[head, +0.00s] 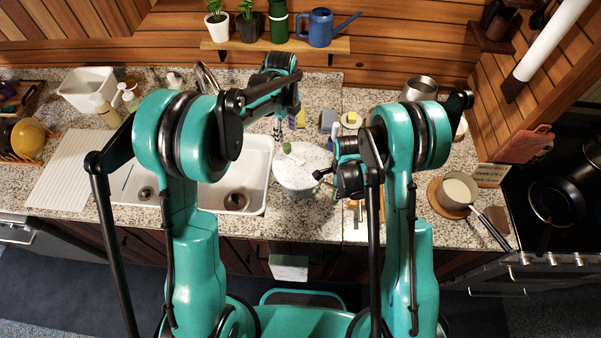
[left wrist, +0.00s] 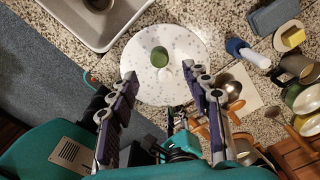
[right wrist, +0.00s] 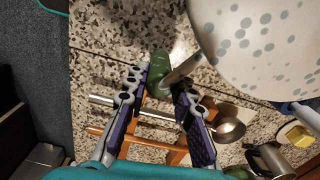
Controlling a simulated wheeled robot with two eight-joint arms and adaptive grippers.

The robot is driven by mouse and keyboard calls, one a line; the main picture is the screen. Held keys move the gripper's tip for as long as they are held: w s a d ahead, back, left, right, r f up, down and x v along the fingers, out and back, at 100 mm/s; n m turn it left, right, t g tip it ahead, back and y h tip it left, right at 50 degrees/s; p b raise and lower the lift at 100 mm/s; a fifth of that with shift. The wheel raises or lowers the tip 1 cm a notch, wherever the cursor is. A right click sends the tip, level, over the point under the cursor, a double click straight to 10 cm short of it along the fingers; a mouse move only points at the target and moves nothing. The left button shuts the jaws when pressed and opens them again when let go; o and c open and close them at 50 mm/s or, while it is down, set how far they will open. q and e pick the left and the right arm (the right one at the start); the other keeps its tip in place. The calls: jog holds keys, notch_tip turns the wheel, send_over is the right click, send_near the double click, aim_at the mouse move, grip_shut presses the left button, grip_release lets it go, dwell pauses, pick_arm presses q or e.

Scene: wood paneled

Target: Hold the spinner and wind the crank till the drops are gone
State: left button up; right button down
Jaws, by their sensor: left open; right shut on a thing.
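The spinner (head: 303,182) is a round white vessel right of the sink, its pale lid (left wrist: 180,85) dotted with grey drops. A green crank knob (left wrist: 159,57) stands near the lid's middle; it also shows in the head view (head: 287,148). My left gripper (left wrist: 160,75) is open above the lid, its fingers apart on either side of the knob in its wrist view. My right gripper (right wrist: 160,88) is shut on a green grip (right wrist: 158,66) with a metal shaft at the spinner's edge. The spinner's dotted top (right wrist: 265,45) fills that view's upper right.
The sink (head: 258,170) lies left of the spinner. A blue sponge (head: 328,120) and a small dish with a yellow block (head: 351,119) lie behind it. A saucepan (head: 455,192) stands on the right counter. A shelf with plants and a blue watering can (head: 320,28) hangs behind.

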aim_at(287, 145)
pick_arm(q)
notch_tip(287, 145, down, 8)
jog(key=shift+f, duration=0.15)
dwell(0.3)
grip_shut()
